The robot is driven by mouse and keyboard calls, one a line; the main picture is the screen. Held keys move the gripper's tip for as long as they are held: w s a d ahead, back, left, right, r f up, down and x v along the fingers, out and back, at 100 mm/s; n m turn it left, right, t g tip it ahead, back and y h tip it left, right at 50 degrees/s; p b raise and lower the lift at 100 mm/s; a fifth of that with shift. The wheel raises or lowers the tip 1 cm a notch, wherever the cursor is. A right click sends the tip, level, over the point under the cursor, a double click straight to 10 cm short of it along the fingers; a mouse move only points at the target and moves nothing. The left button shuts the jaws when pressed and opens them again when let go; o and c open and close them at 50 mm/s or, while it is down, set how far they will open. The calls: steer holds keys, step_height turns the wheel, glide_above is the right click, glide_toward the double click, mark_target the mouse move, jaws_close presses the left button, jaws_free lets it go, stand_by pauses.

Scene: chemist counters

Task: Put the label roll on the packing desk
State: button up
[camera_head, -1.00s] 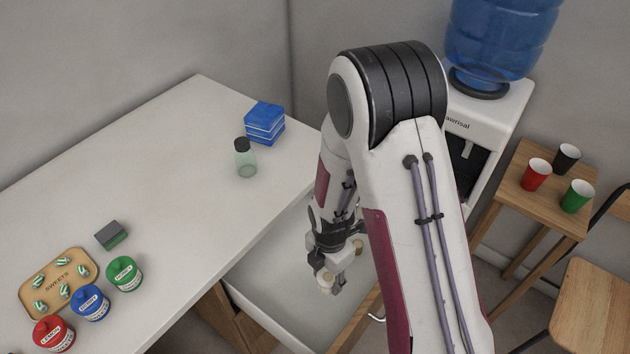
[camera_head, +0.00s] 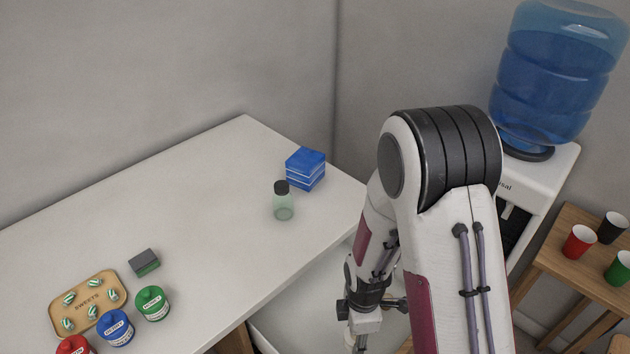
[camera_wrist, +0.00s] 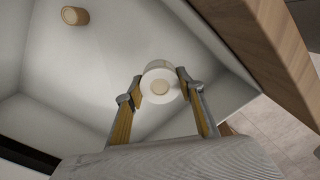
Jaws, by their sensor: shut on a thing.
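The label roll (camera_wrist: 160,72), a white roll with a tan core, is between the two fingertips of my gripper (camera_wrist: 160,86) in the wrist view. My gripper is shut on it. The roll is over the inside of a white open drawer (camera_wrist: 85,120). In the head view my gripper (camera_head: 357,343) points down at the bottom edge, over the drawer (camera_head: 300,310), and the roll is barely visible there. A white counter (camera_head: 190,190) lies left of the drawer; I cannot tell whether it is the packing desk.
A second tan-ended roll (camera_wrist: 75,15) lies in the drawer. On the counter are a blue box (camera_head: 305,169), a green bottle (camera_head: 284,205), a sponge (camera_head: 145,263), jars (camera_head: 152,303) and a sweets tray (camera_head: 64,325). A water cooler (camera_head: 545,170) stands right. The counter's middle is clear.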

steer(key=m, duration=0.1)
steer(key=r+m, duration=0.1)
steer(key=m, duration=0.1)
steer(key=shift+d, duration=0.1)
steer(key=m, duration=0.2)
steer(key=r+m, duration=0.1)
steer(key=m, duration=0.1)
steer(key=shift+w+d, duration=0.1)
steer(key=shift+d, duration=0.15)
steer(key=m, duration=0.1)
steer(key=r+m, duration=0.2)
steer(key=shift+w+d+m, duration=0.3)
steer(key=shift+w+d, duration=0.05)
steer(key=m, duration=0.1)
steer(key=r+m, duration=0.1)
steer(key=shift+w+d+r+m, duration=0.25)
steer(key=shift+w+d+m, duration=0.1)
steer(key=shift+d+m, duration=0.05)
steer(key=w+d+r+m, duration=0.4)
steer(key=d+r+m, duration=0.1)
steer(key=r, duration=0.2)
steer(key=shift+d+r+m, duration=0.15)
steer(key=shift+r+m, duration=0.25)
